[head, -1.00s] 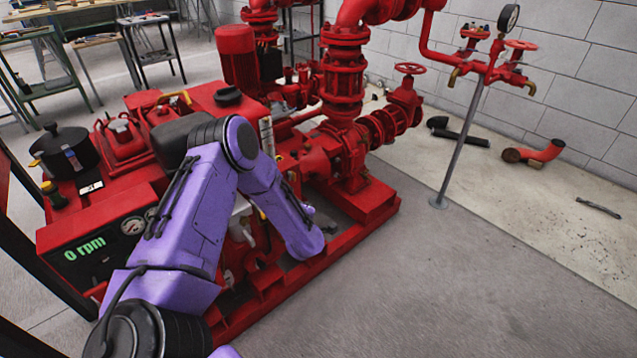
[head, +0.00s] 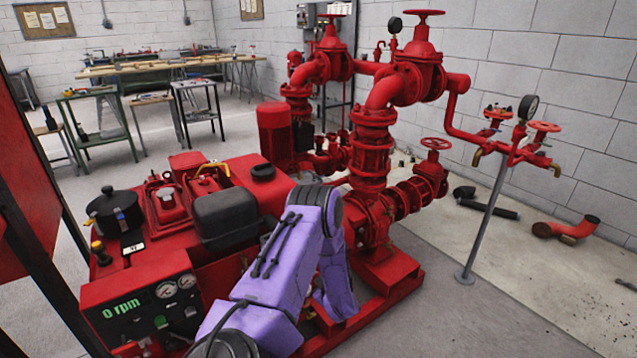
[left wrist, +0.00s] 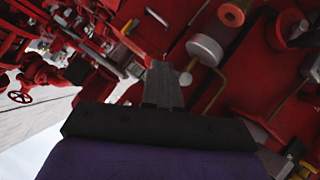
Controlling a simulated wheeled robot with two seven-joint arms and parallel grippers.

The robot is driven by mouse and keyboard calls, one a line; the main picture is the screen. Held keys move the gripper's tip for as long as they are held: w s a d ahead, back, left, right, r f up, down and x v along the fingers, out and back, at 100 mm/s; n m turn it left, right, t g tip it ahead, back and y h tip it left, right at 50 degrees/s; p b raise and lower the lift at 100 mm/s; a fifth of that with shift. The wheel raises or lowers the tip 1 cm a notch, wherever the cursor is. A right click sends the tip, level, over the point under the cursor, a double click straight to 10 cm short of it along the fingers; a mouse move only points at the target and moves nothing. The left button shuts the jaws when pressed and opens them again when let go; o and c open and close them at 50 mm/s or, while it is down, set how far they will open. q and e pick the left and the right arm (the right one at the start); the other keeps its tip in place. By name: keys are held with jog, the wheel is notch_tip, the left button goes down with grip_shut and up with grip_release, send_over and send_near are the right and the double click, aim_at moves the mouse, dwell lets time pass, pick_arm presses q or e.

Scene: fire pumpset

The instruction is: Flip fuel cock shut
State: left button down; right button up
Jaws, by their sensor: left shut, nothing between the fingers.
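The red pumpset engine (head: 215,255) fills the left middle of the head view, its panel (head: 140,310) reading 0 rpm. My purple left arm reaches over its near side, and its gripper is hidden there. In the left wrist view my left gripper (left wrist: 163,85) is shut and empty, in front of red engine parts. Just right of the fingertips are a pale cylindrical part (left wrist: 205,48) and a small brass-coloured fitting (left wrist: 186,78). I cannot tell whether this fitting is the fuel cock or how its lever stands. My right gripper is in neither view.
Red pipework with a valve handwheel (head: 435,143) rises right of the engine. A thin grey stand (head: 485,220) carries taps and a gauge. A red elbow pipe (head: 566,229) lies by the wall. The floor at front right is clear.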

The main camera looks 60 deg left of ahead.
pick_arm(q)
jog(key=shift+s+d+f, duration=0.1)
jog(key=shift+s+f, duration=0.15)
jog(key=shift+s, duration=0.1)
jog(key=shift+d+r, duration=0.1)
jog(key=p+v, duration=0.3)
jog(key=v, duration=1)
jog(key=shift+d+r, duration=0.2)
jog(key=shift+d, duration=0.15)
